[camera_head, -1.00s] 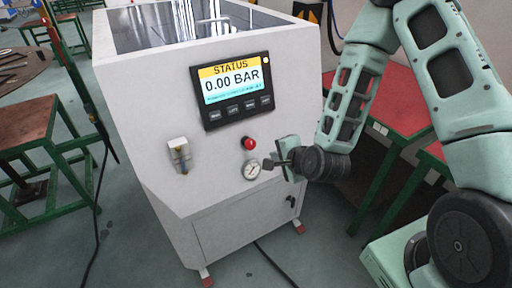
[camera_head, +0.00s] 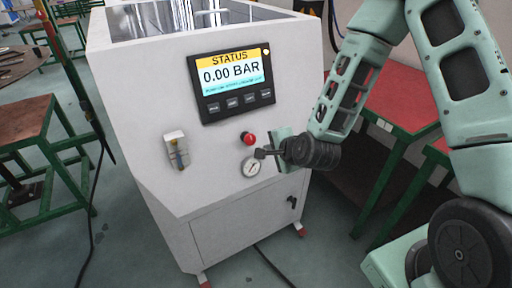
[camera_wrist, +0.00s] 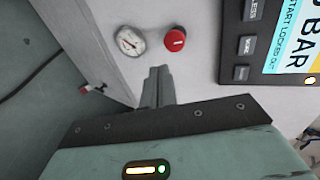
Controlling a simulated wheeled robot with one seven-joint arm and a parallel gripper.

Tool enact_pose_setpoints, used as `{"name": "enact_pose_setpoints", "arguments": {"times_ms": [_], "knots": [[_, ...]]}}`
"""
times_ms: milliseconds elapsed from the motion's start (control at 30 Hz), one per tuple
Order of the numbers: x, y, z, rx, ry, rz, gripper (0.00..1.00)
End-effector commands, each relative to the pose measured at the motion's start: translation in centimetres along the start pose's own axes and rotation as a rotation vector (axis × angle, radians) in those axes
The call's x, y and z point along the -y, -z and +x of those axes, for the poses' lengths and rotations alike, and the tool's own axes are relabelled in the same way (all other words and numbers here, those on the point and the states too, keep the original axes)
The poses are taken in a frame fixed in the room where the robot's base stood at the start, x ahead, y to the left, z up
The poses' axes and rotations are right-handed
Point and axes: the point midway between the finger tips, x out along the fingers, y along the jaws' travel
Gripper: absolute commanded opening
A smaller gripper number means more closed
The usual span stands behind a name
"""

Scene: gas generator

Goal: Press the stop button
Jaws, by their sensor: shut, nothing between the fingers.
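The red stop button (camera_head: 249,138) is on the front of the white generator cabinet (camera_head: 220,165), below the display and just above a round gauge. In the wrist view the red button (camera_wrist: 175,39) is just beyond my fingertips, slightly to their right. My gripper (camera_head: 261,153) is shut and empty, at the cabinet front, just below and right of the button. In the wrist view its closed fingers (camera_wrist: 158,75) point toward the panel, between gauge and button. I see no clear contact with the button; the exact gap cannot be told.
The gauge (camera_head: 251,167) is close to my fingertips. A display (camera_head: 232,85) reading 0.00 BAR, with a row of keys, is above. A small valve fitting (camera_head: 177,151) juts out at left. A red-topped green table (camera_head: 400,105) stands right, behind my arm.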

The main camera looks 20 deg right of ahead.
Motion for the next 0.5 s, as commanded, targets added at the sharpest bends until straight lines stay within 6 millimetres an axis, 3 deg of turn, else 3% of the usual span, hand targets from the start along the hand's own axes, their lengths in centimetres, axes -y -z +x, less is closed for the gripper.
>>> {"name": "enact_pose_setpoints", "arguments": {"times_ms": [300, 500], "knots": [[0.1, 0.0, 6.0, 0.0, -0.001, 0.0, 0.0], [1.6, 0.0, 8.2, 0.0, 0.0, -0.002, 0.0]]}}
